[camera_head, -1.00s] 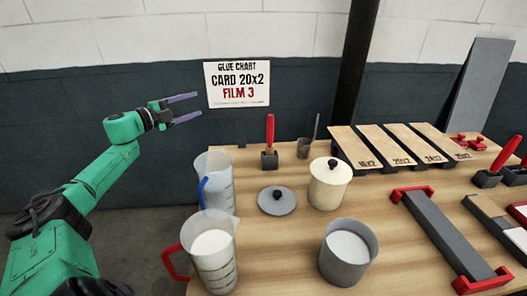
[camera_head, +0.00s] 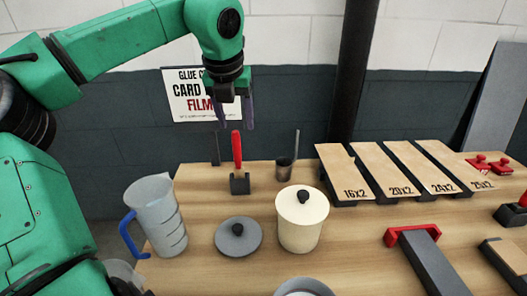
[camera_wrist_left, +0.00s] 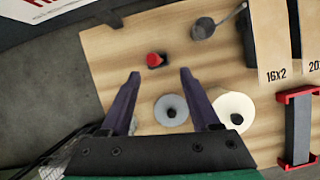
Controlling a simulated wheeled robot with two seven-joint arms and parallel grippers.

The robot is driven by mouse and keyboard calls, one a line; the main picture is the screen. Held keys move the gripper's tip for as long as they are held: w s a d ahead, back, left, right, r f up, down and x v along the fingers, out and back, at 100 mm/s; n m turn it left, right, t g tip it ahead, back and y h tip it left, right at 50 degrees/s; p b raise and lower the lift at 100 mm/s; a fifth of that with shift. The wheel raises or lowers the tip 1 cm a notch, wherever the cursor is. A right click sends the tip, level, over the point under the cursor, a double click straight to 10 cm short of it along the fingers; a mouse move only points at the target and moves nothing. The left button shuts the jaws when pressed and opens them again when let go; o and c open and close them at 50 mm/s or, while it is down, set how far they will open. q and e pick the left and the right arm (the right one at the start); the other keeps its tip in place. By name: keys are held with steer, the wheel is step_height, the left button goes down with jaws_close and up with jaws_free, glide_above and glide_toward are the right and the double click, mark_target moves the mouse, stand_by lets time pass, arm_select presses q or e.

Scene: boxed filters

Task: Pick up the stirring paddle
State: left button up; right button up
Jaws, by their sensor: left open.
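The red-handled stirring paddle (camera_head: 237,146) stands upright in a small dark holder (camera_head: 240,184) near the back edge of the table. My left gripper (camera_head: 237,124) is open and empty, fingers pointing down. In the head view its fingertips show just above the top of the handle. In the left wrist view the red handle end (camera_wrist_left: 155,60) lies just past the fingertips (camera_wrist_left: 159,73), roughly centred between them. The paddle's lower end is hidden in the holder. My right gripper is not in view.
A grey cup (camera_head: 284,170) with a thin upright handle stands right of the paddle. A grey lid (camera_head: 239,237), a cream pot (camera_head: 302,222) and a clear jug (camera_head: 158,215) stand nearer. Labelled boards (camera_head: 345,170) lie at the right. A sign (camera_head: 180,98) is behind the gripper.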

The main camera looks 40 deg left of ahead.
mark_target(238, 155)
arm_select(q)
steer(key=f, duration=0.1)
steer(key=a+f, duration=0.1)
steer(key=f, duration=0.1)
steer(key=shift+s+a+f+p, duration=0.15)
steer(key=shift+s+f+p, duration=0.1)
steer(key=shift+f+p, duration=0.1)
steer(key=x, duration=0.3)
steer(key=shift+f, duration=0.15)
steer(key=p+x, duration=0.1)
steer(key=x, duration=0.2)
steer(key=p+x, duration=0.1)
steer(key=x, duration=0.1)
steer(key=shift+w+a+f, duration=0.2)
steer(key=shift+w+f, duration=0.05)
steer(key=shift+w, duration=0.1)
steer(key=shift+w+f, duration=0.1)
steer(key=shift+f, duration=0.2)
steer(key=shift+w, duration=0.1)
jaws_close()
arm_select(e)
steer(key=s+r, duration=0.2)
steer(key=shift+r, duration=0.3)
